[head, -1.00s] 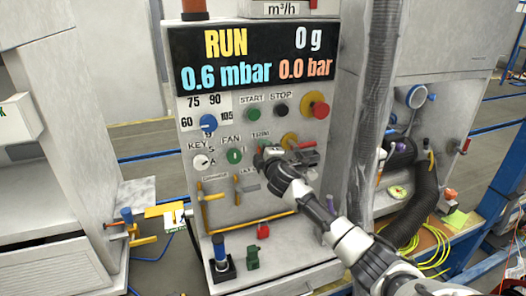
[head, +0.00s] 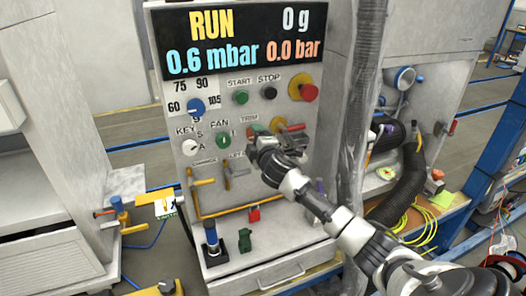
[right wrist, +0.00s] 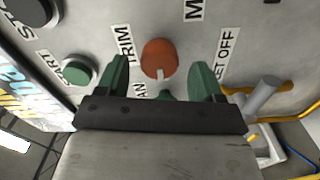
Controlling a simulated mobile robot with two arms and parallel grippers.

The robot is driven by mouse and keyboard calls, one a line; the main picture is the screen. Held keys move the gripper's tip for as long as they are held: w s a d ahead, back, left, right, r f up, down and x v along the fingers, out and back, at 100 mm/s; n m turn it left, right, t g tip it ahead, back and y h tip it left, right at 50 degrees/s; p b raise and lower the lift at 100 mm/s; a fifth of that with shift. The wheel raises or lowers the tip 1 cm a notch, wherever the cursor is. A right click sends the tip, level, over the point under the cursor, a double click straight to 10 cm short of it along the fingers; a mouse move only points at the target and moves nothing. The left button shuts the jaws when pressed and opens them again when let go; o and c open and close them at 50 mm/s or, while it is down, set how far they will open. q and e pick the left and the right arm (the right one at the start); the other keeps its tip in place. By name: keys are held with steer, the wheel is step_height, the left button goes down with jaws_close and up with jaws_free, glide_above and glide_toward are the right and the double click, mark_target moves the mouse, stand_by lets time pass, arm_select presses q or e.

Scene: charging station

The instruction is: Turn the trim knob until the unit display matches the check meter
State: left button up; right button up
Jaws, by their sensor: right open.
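The trim knob (right wrist: 158,58) is a round orange-brown knob with a pale mark, beside the TRIM label in the right wrist view. My right gripper (right wrist: 160,78) is open, its green fingers on either side of the knob's line and apart from it. In the head view the right gripper (head: 257,137) is just below the TRIM label and hides most of the knob. The unit display (head: 240,42) reads RUN, 0 g, 0.6 mbar and 0.0 bar. I cannot make out a check meter reading. My left gripper is not in view.
The panel has a blue dial knob (head: 196,107), a green start button (head: 241,97), a black stop button (head: 270,92), a red button (head: 309,92) and a fan knob (head: 223,139). Yellow-handled levers (head: 203,182) stick out below. A grey hose (head: 362,110) hangs right of the panel.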

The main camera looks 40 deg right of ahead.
steer(key=b+v, duration=0.1)
steer(key=v, duration=0.6)
steer(key=shift+s, duration=0.35)
steer(key=shift+a, duration=0.1)
